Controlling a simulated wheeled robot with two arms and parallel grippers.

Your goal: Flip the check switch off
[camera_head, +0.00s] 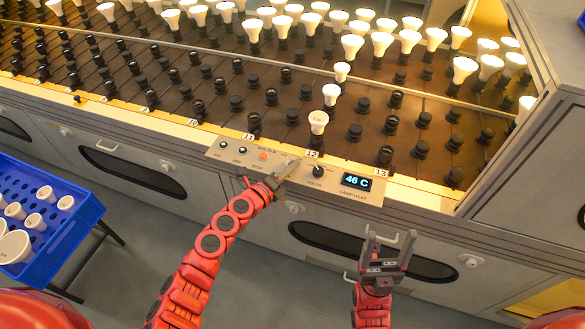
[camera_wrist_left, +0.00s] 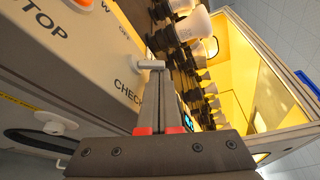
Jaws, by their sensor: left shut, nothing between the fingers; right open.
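The check switch (camera_wrist_left: 148,64) is a short pale lever beside the "CHECK" lettering on the control panel in the left wrist view. In the head view my left gripper covers it. My left gripper (camera_head: 290,165) is shut and empty over the middle of the panel (camera_head: 222,153). In the left wrist view its closed fingers (camera_wrist_left: 160,82) end right at the lever; I cannot tell whether they touch it. My right gripper (camera_head: 388,245) is open and empty, low in front of the cabinet at the right.
The panel carries an orange stop button (camera_head: 263,156), a black volts knob (camera_head: 318,171) and a lamp heat display (camera_head: 356,182) reading 46 C. Behind it stands a rack of sockets with many bulbs (camera_head: 318,122). A blue crate (camera_head: 75,232) with white bulbs stands at left.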

